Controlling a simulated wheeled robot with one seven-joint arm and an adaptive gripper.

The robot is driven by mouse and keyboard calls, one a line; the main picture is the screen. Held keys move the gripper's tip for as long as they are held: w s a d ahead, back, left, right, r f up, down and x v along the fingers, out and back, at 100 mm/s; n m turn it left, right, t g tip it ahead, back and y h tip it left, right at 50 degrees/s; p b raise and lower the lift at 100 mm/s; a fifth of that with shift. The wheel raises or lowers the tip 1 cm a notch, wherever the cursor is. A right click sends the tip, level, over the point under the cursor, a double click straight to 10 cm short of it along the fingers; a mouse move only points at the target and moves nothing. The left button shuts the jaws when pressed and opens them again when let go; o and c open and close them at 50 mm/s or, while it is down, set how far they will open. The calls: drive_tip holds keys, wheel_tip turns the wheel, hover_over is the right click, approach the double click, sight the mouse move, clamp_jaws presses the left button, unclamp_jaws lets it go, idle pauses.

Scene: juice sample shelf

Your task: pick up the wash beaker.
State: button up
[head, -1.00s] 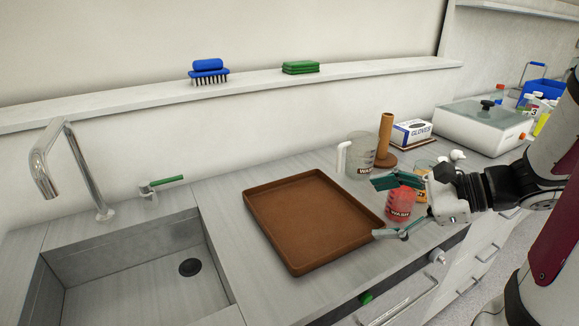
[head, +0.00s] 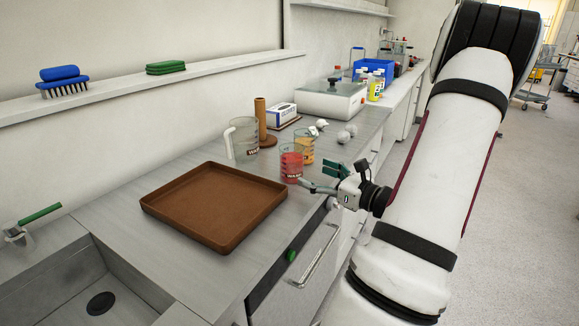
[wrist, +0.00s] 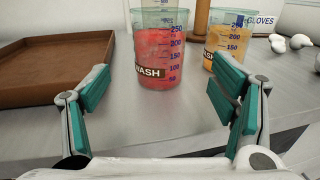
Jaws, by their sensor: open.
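A beaker of red liquid with a dark WASH label (head: 291,165) stands upright on the grey counter, right of the brown tray. In the wrist view the red beaker (wrist: 160,60) is ahead, between the lines of my two fingers. My gripper (head: 318,178) is open and empty at the counter's front edge, just right of the red beaker and apart from it. Its teal-padded fingers (wrist: 160,92) are spread in the wrist view. A beaker of orange liquid (head: 306,150) stands close behind the red one. A clear handled jug (head: 243,143), also labelled, stands behind left.
The brown tray (head: 212,240) is empty. A brown cylinder on a round base (head: 261,122), a glove box (head: 281,115) and several pale round items (head: 344,136) stand behind the beakers. The sink (head: 60,290) is at front left.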

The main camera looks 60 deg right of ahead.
sight(301, 166)
drive_tip(key=w, duration=0.5)
drive_tip(key=w+d+b, duration=0.1)
drive_tip(key=w, duration=0.2)
drive_tip(key=shift+w+r, duration=0.15)
drive_tip(key=shift+r, duration=0.05)
drive_tip(key=shift+c, duration=0.3)
drive_tip(key=c, duration=1.5)
drive_tip(key=shift+r, duration=0.1)
